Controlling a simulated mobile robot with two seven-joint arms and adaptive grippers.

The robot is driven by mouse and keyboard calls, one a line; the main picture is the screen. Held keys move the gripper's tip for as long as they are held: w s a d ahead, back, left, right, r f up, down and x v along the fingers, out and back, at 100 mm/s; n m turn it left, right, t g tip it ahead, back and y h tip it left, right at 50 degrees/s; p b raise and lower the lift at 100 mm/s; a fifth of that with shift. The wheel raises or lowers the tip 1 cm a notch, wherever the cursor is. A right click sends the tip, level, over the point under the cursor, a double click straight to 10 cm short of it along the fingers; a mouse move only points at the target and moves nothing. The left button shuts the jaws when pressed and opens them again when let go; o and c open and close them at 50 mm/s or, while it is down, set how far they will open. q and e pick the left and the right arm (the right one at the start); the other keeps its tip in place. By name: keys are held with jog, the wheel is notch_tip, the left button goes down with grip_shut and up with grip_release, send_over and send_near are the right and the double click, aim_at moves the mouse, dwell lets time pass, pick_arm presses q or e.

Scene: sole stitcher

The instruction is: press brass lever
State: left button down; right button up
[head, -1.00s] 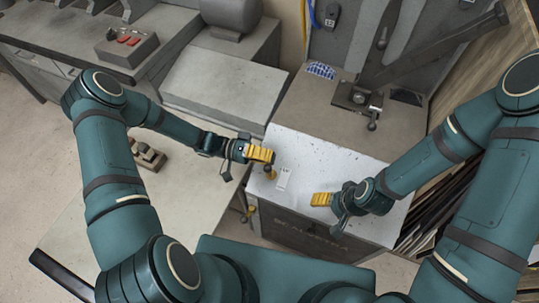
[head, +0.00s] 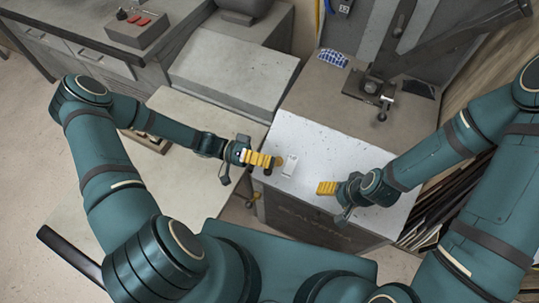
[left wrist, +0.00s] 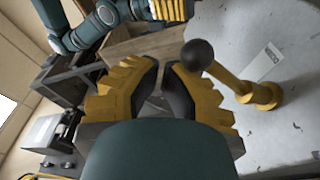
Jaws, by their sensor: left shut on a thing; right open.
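The brass lever (left wrist: 228,78) has a black ball knob (left wrist: 197,55) and a round brass base (left wrist: 262,95) on a pale grey worktop. In the head view the knob (head: 268,172) shows just below the left fingertips. My right gripper (head: 326,188) hovers over the worktop's right part, apart from the lever.
A small white label (head: 290,165) lies on the worktop (head: 330,150) right of the lever. A dark machine arm (head: 440,50) stands at the back. A box with red buttons (head: 137,25) is at the far left. A pale table (head: 175,185) stands to the left.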

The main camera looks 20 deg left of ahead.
pick_arm(q)
jog(key=shift+s+f, duration=0.3)
jog(key=shift+s, duration=0.05)
pick_arm(e)
jog(key=shift+f, duration=0.1)
dwell(0.3)
pick_arm(q)
jog(key=w+r, duration=0.1)
jog(key=r+p, duration=0.1)
jog(key=w+r, duration=0.1)
jog(key=r, duration=0.1)
jog(key=shift+w+d+p, duration=0.3)
jog(key=shift+d+p, duration=0.1)
jog(key=w+a+f, duration=0.1)
jog(key=a, duration=0.8)
jog(key=shift+a+f, duration=0.25)
pick_arm(e)
jog(key=shift+s+v, duration=0.2)
jog(key=shift+v, duration=0.85)
jog(key=shift+d, duration=0.1)
